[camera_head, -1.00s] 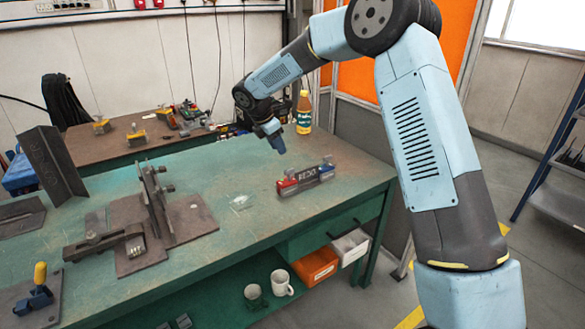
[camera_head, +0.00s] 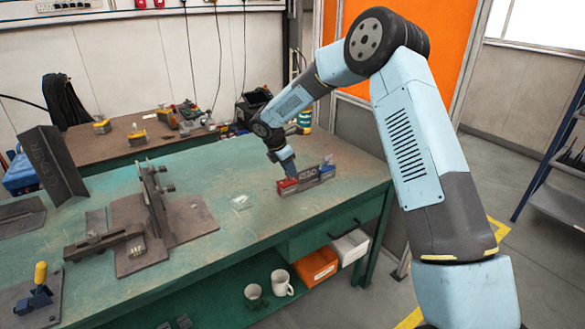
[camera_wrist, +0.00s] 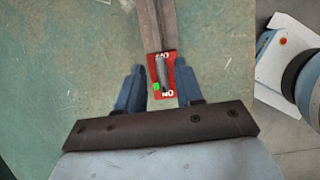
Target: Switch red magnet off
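The magnet block (camera_head: 306,181) stands on the green bench near its right end, with a red left part, a dark lettered middle and a blue right part. In the wrist view its red end (camera_wrist: 156,74) shows a grey lever (camera_wrist: 165,72) between white "OFF" and "ON" lettering. A small green mark (camera_wrist: 156,87) sits on the red face close to "ON". My gripper (camera_head: 288,174) is just above the red end, pointing down. In the wrist view its blue fingers (camera_wrist: 160,70) are apart, one on each side of the red end. No contact with the lever is visible.
Welding fixture plates (camera_head: 155,222) and dark angle pieces (camera_head: 50,165) occupy the bench's left side. A clear flat piece (camera_head: 241,202) lies left of the magnet. A yellow-handled clamp (camera_head: 39,285) is front left. A bottle (camera_head: 304,115) stands behind my arm. The bench's front middle is clear.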

